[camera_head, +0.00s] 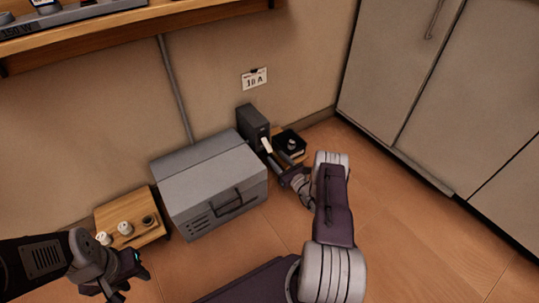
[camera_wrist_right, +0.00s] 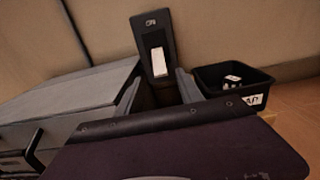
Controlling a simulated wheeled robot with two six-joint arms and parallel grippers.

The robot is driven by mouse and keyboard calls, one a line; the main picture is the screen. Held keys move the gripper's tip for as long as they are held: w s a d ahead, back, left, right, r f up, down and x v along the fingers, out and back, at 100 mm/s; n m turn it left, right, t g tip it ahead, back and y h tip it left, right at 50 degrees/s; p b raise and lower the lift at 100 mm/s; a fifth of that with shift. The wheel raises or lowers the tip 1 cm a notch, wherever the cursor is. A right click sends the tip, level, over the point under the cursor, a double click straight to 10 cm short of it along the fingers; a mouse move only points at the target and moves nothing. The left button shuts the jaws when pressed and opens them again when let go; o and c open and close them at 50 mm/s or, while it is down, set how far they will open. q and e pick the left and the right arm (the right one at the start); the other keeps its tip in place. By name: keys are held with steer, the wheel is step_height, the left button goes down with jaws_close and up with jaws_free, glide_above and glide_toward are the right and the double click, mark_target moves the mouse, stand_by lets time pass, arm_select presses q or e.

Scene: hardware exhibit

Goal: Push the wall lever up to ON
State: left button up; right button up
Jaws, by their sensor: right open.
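The white lever handle (camera_head: 266,145) also shows near the middle of the right wrist view (camera_wrist_right: 157,61), pointing down and outward below a small label that I cannot read clearly. My right gripper (camera_head: 276,165) is open, low in front of the box and just below the handle; I cannot tell whether it touches it. In the right wrist view its dark purple body covers the bottom. My left gripper (camera_head: 130,279) looks open and empty at the lower left, far from the lever.
A grey cabinet (camera_head: 209,181) stands directly left of the box. A black bin (camera_head: 290,145) with small items is just right of it. A low wooden stand (camera_head: 128,216) with small pieces is at left. A shelf (camera_head: 130,32) overhangs. Floor at right is clear before tall cupboards (camera_head: 425,85).

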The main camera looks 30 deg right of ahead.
mark_target(270, 150)
steer(key=w+b, duration=0.1)
steer(key=w, duration=0.1)
steer(key=w+b, duration=0.2)
steer(key=w, duration=0.1)
steer(key=shift+w+a+f, duration=0.2)
steer(key=shift+w+a, duration=0.05)
steer(key=shift+w, duration=0.1)
steer(key=shift+w+r, duration=0.15)
steer(key=shift+w, duration=0.05)
arm_select(q)
step_height(270, 150, down, 5)
steer(key=shift+r, duration=0.2)
arm_select(e)
jaws_close()
stand_by(0.4)
